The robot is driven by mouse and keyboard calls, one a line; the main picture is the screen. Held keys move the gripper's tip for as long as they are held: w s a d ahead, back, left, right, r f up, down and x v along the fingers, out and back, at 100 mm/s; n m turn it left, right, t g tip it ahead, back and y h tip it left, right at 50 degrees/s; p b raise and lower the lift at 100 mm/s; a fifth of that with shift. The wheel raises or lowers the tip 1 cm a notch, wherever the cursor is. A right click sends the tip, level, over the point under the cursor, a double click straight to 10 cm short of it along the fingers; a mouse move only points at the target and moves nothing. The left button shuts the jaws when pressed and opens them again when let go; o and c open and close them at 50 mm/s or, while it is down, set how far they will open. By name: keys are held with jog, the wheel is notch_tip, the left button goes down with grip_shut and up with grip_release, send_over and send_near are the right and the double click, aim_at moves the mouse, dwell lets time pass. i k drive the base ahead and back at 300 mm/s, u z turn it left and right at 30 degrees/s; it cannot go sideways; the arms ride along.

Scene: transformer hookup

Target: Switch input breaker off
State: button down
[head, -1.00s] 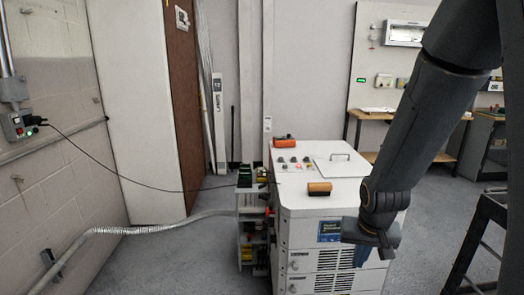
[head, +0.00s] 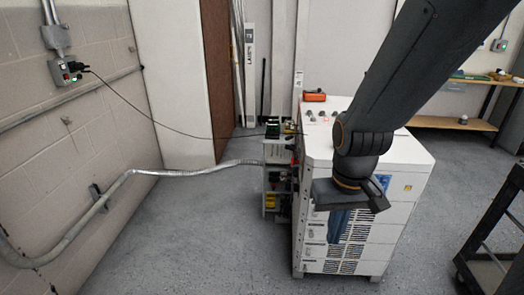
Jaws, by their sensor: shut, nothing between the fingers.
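I cannot single out the input breaker for certain. A grey wall box (head: 66,72) at the upper left has a small green light and a black plug in it. The white transformer cabinet (head: 410,165) stands right of centre, with small knobs and a red light on its top. A narrow side rack (head: 277,180) with terminals and coloured parts is at its left side. My gripper (head: 339,232) is shut and empty, its blue fingers pointing down in front of the cabinet's front face. My arm hides part of the cabinet's top and front.
A black cable (head: 165,131) runs from the wall box to the rack top. A silver conduit (head: 200,171) runs from the wall to the rack. An orange item (head: 315,97) lies on the cabinet. A dark cart (head: 490,245) stands at right. The floor at left is clear.

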aim_at(288, 146)
jog(key=u, duration=0.9)
jog(key=i, duration=0.8)
jog(key=z, duration=1.2)
jog(key=i, duration=0.8)
